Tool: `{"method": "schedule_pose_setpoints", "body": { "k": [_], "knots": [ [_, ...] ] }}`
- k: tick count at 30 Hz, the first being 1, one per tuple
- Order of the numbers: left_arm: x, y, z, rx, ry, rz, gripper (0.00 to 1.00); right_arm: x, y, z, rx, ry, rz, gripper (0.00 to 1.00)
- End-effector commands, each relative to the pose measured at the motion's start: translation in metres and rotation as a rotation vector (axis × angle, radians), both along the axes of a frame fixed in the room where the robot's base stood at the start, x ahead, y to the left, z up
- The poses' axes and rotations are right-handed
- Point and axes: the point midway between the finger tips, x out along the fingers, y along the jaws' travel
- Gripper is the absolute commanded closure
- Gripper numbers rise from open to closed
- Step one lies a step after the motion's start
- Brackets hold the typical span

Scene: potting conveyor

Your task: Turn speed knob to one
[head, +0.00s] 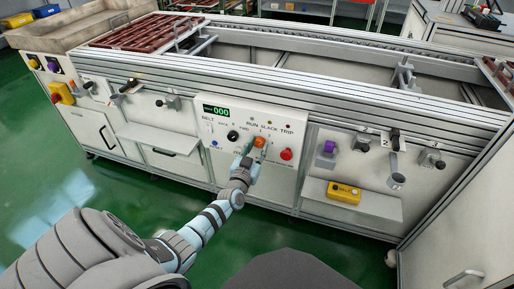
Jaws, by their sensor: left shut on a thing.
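The control panel (219,126) is on the front of the conveyor, with a green display reading 000. An orange knob (260,141) sits near its middle, under small number marks; it appears to be the speed knob. My left gripper (254,149) is at this knob, with its fingers shut on it. The fingers cover part of the knob, and its pointer setting cannot be read. My right gripper is out of view.
A black knob (232,136) is left of the orange one, and a red button (286,154) is to its right. A yellow box (344,192) lies on the right shelf (376,207). Green floor is open in front of the conveyor.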

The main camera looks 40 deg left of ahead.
Motion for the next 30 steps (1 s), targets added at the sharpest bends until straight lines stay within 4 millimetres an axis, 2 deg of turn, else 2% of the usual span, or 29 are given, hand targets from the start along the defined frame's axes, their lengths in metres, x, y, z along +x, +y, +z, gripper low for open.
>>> {"method": "schedule_pose_setpoints", "body": {
  "k": [18,30],
  "knots": [
    [-0.0005,0.0001,-0.0012,-0.46,-0.158,0.0,0.97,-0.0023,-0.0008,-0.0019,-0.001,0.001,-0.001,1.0],
    [-0.0007,0.0001,-0.0015,-0.642,-0.221,0.001,0.97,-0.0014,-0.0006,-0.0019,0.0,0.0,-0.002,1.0]
  ]
}}
